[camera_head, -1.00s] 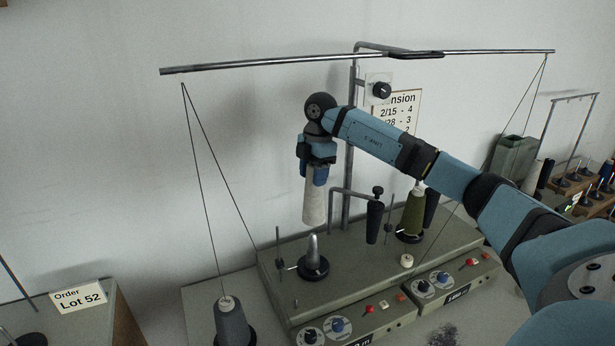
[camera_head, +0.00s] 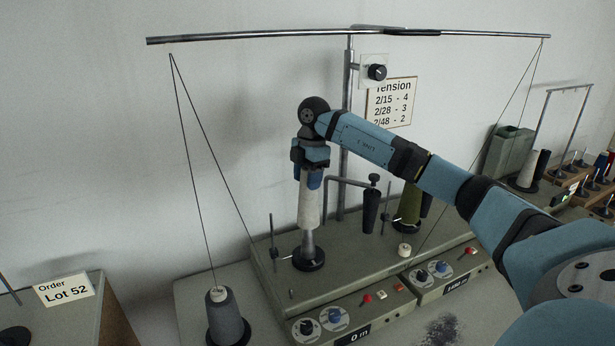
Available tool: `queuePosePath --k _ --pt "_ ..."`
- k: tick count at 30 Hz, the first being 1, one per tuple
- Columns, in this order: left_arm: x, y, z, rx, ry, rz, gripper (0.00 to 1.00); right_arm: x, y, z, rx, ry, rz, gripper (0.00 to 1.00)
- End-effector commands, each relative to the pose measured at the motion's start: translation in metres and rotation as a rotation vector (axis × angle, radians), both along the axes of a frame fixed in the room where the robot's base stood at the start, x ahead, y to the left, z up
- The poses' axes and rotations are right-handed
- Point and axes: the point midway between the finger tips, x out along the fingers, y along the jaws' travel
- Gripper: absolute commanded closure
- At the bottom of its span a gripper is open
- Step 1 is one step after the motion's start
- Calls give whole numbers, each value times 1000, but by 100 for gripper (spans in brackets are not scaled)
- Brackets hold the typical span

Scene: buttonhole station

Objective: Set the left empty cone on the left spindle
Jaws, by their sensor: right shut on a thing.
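My right gripper (camera_head: 310,178) points straight down and is shut on the upper end of a pale empty cone (camera_head: 309,208). The cone hangs upright, narrow end up. Its lower edge is at the top of the left spindle (camera_head: 309,246), a grey tapered post on a round black base (camera_head: 308,260) on the grey-green winder. The spindle's tip is hidden by the cone; I cannot tell how far it sits inside. My left gripper is not in view.
A green cone (camera_head: 408,207) stands on the right spindle, beside a black tapered part (camera_head: 371,209) on a bent rod. A thin upright rod (camera_head: 272,238) stands left of the left spindle. A grey yarn cone (camera_head: 226,316) stands in front at left, its thread rising to the overhead bar (camera_head: 300,36).

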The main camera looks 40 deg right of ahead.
Motion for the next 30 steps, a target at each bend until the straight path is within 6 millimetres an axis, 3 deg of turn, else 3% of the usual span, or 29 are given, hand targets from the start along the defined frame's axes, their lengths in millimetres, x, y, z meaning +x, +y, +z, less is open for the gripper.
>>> queuePosePath --k 6,16,30 --pt "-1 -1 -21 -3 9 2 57 0 0 -22 0 0 0 87" --pt "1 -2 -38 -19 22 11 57 0 0 -48 0 -1 0 87" --pt "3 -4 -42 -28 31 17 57 0 0 -83 -1 0 -1 87"
